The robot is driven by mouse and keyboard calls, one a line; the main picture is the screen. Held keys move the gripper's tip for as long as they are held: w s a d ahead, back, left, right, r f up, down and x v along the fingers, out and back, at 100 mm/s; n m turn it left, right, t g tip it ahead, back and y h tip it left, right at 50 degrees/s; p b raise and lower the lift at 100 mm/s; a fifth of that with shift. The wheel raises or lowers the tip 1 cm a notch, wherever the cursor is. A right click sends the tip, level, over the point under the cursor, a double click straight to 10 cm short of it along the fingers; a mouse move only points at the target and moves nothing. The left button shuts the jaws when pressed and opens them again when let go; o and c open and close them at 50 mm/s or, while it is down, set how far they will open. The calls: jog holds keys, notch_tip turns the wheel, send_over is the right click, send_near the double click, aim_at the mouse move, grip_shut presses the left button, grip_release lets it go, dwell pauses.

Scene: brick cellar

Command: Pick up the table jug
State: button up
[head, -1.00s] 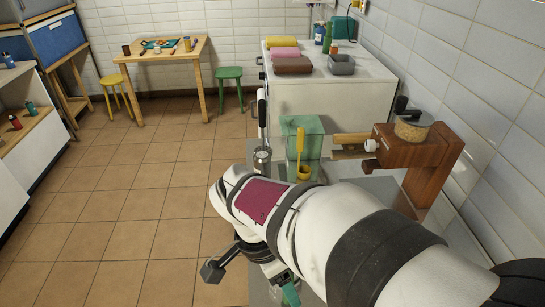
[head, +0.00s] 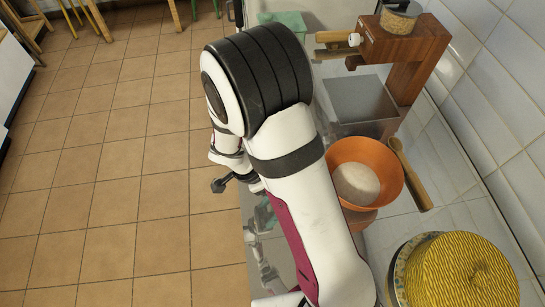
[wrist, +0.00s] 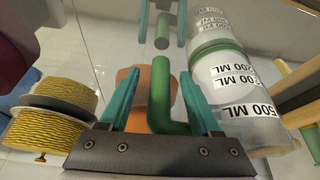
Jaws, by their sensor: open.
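The table jug (wrist: 238,85) is clear with a green rim, black millilitre marks and a green handle (wrist: 160,108). In the wrist view it lies at the right, its markings upside down. My gripper (wrist: 161,76) is open, with one teal finger on each side of the green handle. I cannot tell whether either finger touches it. In the head view my arm covers most of the area around my gripper, and I cannot make out the jug there.
An orange bowl (head: 397,160) with a pale round thing in it stands right of my arm, beside a wooden pestle-like tool (head: 410,175). A yellow woven item (head: 460,272) is at lower right. A wooden stand (head: 405,55) is behind. Tiled wall bounds the right.

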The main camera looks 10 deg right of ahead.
jog(key=shift+f, duration=0.1)
grip_shut()
dwell(1.3)
